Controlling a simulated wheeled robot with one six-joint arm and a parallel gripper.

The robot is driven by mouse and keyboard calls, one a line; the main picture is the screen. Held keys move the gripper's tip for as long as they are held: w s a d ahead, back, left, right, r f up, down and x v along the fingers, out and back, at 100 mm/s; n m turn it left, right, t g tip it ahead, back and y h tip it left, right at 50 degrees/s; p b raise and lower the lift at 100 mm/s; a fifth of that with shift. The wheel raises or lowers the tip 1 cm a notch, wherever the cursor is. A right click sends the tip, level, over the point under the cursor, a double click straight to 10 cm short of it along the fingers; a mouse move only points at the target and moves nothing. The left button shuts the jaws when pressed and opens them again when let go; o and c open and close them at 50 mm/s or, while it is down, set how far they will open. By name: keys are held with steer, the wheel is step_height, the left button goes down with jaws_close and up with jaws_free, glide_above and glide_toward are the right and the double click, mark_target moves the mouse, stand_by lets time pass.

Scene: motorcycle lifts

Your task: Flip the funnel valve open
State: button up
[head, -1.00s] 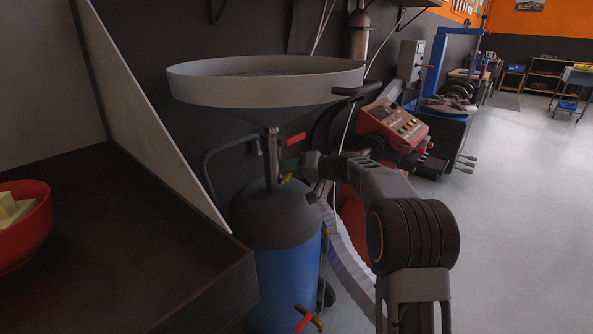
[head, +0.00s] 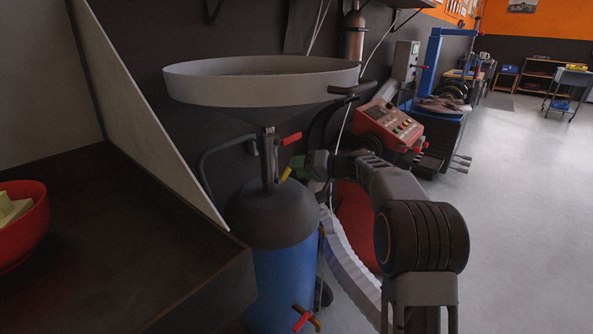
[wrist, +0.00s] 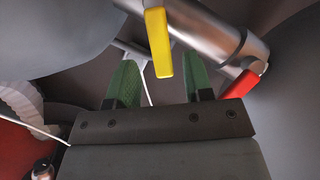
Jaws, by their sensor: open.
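The funnel (head: 262,86) is a wide grey dish on top of a drain tank with a dark dome and a blue body (head: 280,285). On the metal pipe (head: 268,160) below it are a red lever (head: 291,138) and, lower, a yellow lever (head: 286,174). My gripper (head: 312,160) is just right of the yellow lever. In the wrist view, its green fingers (wrist: 160,68) are apart, and the yellow lever (wrist: 158,42) appears between them in the picture, with no grip on it. The red lever (wrist: 243,84) lies right of the fingers.
A dark bench (head: 110,225) with a red bowl (head: 22,222) stands at left. Another red-handled valve (head: 303,318) is low on the tank. A red machine (head: 388,125) stands behind my arm. The floor at right is clear.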

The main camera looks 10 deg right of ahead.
steer(key=shift+v, duration=2.25)
steer(key=shift+s, duration=0.1)
